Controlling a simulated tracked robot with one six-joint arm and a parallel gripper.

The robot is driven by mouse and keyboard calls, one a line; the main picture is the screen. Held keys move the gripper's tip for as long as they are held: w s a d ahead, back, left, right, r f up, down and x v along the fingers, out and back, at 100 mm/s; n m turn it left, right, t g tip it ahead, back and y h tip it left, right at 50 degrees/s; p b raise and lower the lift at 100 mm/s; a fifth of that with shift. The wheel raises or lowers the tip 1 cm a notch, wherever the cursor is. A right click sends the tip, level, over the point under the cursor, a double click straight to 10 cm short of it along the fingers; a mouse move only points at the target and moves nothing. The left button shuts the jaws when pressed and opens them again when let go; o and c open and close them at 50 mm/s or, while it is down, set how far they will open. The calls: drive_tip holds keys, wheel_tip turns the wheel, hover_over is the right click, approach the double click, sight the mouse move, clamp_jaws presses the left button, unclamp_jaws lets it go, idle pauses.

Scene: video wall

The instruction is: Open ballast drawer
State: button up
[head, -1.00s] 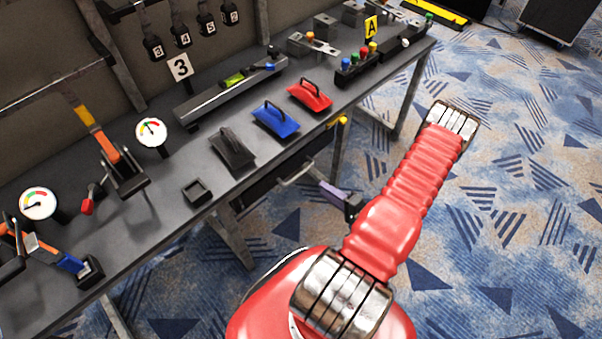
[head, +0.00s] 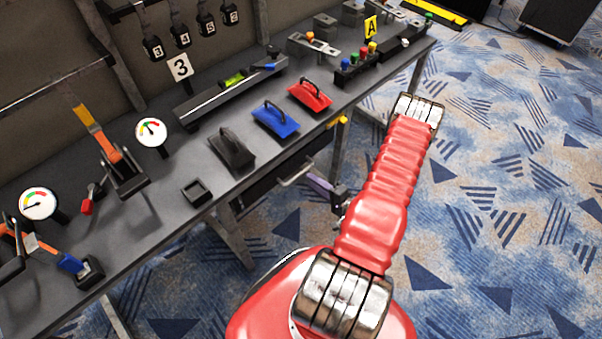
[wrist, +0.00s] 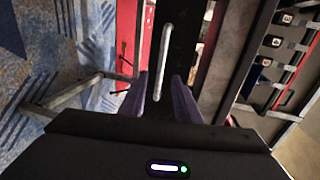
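The ballast drawer (head: 268,187) is a dark box under the bench top, with a pale bar handle (head: 297,174) on its front. It appears shut. My gripper (head: 317,184) has purple fingers and is close to the handle, partly hidden behind my red arm. In the wrist view, the two purple fingers of my gripper (wrist: 160,98) stand apart. The pale handle (wrist: 165,52) runs lengthwise in the gap, in front of the dark drawer front. No finger is seen closed on it. Whether the handle's bar is fully between the fingertips is hard to tell.
The bench top (head: 165,215) holds a black lidded block (head: 232,150), a blue one (head: 276,121), a red one (head: 310,97), gauges and levers. A bench leg (head: 232,238) stands left of the drawer.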

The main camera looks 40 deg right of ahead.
sight(301, 172)
drive_tip(key=shift+x, duration=3.85)
drive_tip(key=c, duration=0.7)
clamp_jaws()
drive_tip(key=shift+d, duration=0.15)
